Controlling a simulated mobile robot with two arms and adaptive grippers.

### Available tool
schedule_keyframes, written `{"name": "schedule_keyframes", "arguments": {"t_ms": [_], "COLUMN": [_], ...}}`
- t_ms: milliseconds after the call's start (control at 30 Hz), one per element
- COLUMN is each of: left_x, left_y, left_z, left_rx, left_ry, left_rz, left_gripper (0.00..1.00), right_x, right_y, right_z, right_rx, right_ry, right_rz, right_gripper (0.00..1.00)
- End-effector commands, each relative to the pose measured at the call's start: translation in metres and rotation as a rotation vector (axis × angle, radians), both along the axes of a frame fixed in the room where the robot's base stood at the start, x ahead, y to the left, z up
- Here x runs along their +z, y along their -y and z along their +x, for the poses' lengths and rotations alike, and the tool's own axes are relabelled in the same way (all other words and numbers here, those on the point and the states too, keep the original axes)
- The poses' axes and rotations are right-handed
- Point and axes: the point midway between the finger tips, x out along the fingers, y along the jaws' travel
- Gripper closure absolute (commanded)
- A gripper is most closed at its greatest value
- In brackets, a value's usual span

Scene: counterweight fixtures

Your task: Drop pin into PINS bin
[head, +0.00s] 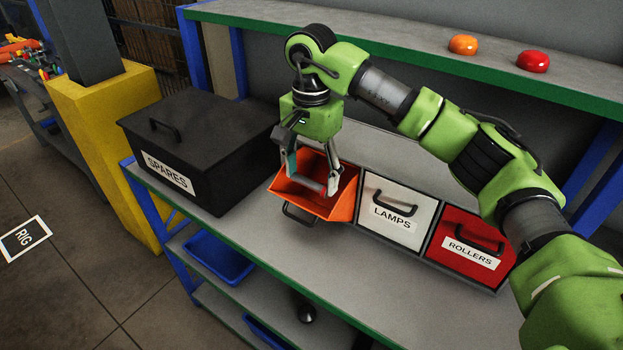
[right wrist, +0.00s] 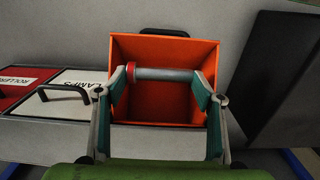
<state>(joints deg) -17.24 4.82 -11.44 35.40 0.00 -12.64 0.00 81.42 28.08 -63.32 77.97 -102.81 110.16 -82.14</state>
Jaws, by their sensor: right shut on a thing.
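The pin (right wrist: 165,74) is a grey cylinder with a red collar at one end, seen in the right wrist view. My right gripper (head: 313,182) is shut on it, with the pin lying crosswise between the two fingertips. The gripper points down over the open orange bin (head: 345,206), and the pin is over the bin's opening. In the right wrist view the bin's inside (right wrist: 200,52) shows behind the pin and looks empty where visible. No PINS label is visible on the orange bin. My left gripper is not in view.
The shut LAMPS bin (head: 390,234) and red ROLLERS bin (head: 447,262) stand to the right of the orange bin. A black SPARES box (head: 200,135) stands left. An orange button (head: 463,44) and red button (head: 533,61) sit on the upper shelf. The front counter is clear.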

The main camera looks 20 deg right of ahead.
Motion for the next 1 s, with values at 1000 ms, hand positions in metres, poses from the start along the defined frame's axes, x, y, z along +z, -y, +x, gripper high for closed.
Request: {"name": "schedule_keyframes", "arguments": {"t_ms": [1000], "left_x": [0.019], "left_y": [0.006], "left_z": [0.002], "left_rx": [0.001], "left_ry": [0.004], "left_rz": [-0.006], "left_gripper": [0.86], "right_x": [-0.056], "right_y": [0.005], "right_z": [0.012], "right_rx": [0.0], "right_ry": [0.002], "right_rz": [0.0], "right_gripper": [0.64]}}
